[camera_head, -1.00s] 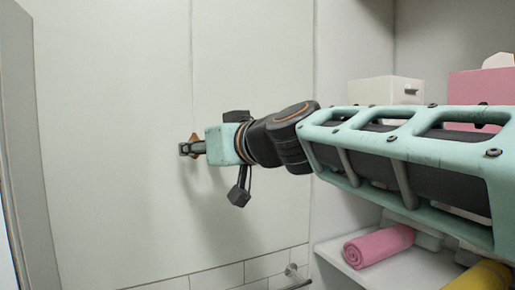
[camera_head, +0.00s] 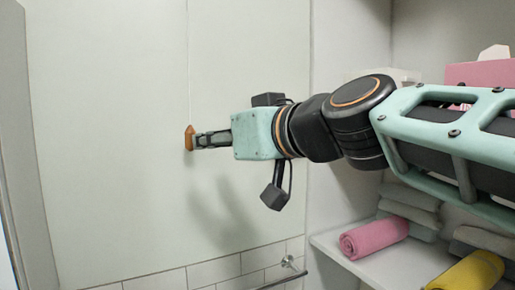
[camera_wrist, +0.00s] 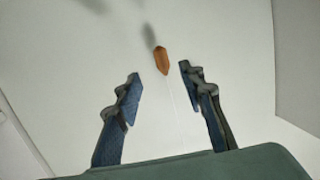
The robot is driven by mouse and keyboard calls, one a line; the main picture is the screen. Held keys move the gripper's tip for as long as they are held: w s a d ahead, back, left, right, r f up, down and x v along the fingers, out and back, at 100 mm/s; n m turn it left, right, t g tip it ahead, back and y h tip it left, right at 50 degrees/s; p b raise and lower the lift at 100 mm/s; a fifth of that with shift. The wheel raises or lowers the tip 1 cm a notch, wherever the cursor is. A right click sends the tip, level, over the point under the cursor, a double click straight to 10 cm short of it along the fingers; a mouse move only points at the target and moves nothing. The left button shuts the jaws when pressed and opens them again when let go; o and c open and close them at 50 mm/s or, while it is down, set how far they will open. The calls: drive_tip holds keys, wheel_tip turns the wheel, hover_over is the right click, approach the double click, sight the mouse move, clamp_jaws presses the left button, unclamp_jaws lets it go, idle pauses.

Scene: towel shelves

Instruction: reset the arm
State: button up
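My gripper (camera_head: 200,140) reaches left from my arm, in front of a pale wall panel. In the wrist view my gripper (camera_wrist: 160,80) has its two dark fingers spread apart with nothing held between them. A small orange-brown knob-like piece (camera_head: 189,137) sits on the pale panel at the fingertips in the head view. In the wrist view the orange-brown piece (camera_wrist: 161,60) shows beyond the gap between the fingertips, and it appears untouched.
At right, a shelf (camera_head: 400,268) holds a rolled pink towel (camera_head: 374,238), a rolled yellow towel (camera_head: 468,273) and folded grey-green towels (camera_head: 410,205). A pink box (camera_head: 480,72) stands above, partly behind my arm. A metal rail (camera_head: 283,280) is low on the tiled wall.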

drive_tip(key=s+d+f+m+g+h, duration=0.2)
drive_tip(key=s+d+f, duration=0.3)
drive_tip(key=d+f, duration=0.3)
drive_tip(key=s+d+f+m+g+h, duration=0.2)
drive_tip(key=s+d+f+h, duration=0.3)
drive_tip(key=f, duration=0.9)
drive_tip(key=s+d+f+m+g+h+p, duration=0.1)
drive_tip(key=s+d+f+m+h, duration=0.3)
drive_tip(key=d+f, duration=0.7)
drive_tip(key=shift+s+d+f+g, duration=0.15)
drive_tip(key=shift+s+f+g, duration=0.05)
drive_tip(key=shift+s+g, duration=0.45)
drive_tip(key=shift+c, duration=1)
